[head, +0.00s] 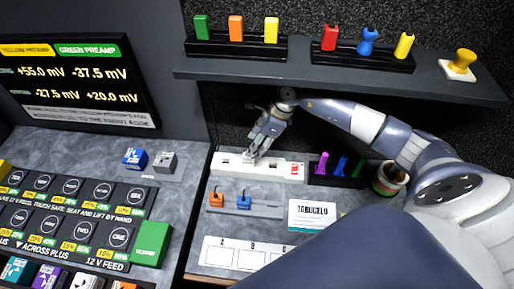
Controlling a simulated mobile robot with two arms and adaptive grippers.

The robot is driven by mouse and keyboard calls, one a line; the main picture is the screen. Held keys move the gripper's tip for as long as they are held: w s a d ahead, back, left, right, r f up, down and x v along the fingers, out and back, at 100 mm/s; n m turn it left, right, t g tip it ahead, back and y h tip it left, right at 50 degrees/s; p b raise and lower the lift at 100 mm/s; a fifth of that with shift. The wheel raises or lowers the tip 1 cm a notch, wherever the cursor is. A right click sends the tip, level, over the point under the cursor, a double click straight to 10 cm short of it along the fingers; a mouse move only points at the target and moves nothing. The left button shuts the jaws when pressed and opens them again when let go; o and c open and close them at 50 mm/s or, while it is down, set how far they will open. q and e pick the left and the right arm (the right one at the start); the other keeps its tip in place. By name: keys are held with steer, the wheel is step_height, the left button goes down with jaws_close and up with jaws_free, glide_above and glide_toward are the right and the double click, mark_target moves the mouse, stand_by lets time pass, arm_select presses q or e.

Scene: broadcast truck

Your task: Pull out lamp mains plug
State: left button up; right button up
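A white power strip (278,168) with a red switch lies on the grey worktop below the shelf. My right gripper (251,154) reaches down from above onto the left half of the strip, with its fingertips at the strip's top. A small pale part, possibly the lamp mains plug, shows between or just by the fingertips. The fingers hide most of it, so I cannot tell whether it is gripped or how far it sits in the socket. My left gripper is not in view.
A shelf (340,67) with coloured handles overhangs the strip. Right of the strip stand a black rack (325,180) with purple, blue and green pieces, and a round pot. Orange (216,198) and blue (243,201) connectors, a card and a lettered sheet lie in front.

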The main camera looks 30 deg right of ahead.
mark_target(249, 161)
steer(key=shift+a+f, duration=0.3)
steer(key=shift+a+f+p, duration=0.35)
steer(key=shift+f+p, duration=0.15)
steer(key=shift+f, duration=0.05)
steer(key=shift+a+f+p, duration=0.3)
steer(key=shift+f+p, duration=0.2)
steer(key=shift+f, duration=0.05)
steer(key=x, duration=0.1)
steer(key=p+x, duration=0.1)
steer(key=shift+w+d+f, duration=0.1)
steer(key=shift+d+f, duration=0.05)
steer(key=shift+f, duration=0.2)
steer(key=shift+w+f, duration=0.15)
steer(key=shift+f, duration=0.55)
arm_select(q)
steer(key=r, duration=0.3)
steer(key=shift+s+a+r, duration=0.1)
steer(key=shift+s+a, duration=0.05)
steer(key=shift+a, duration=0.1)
arm_select(e)
jaws_close()
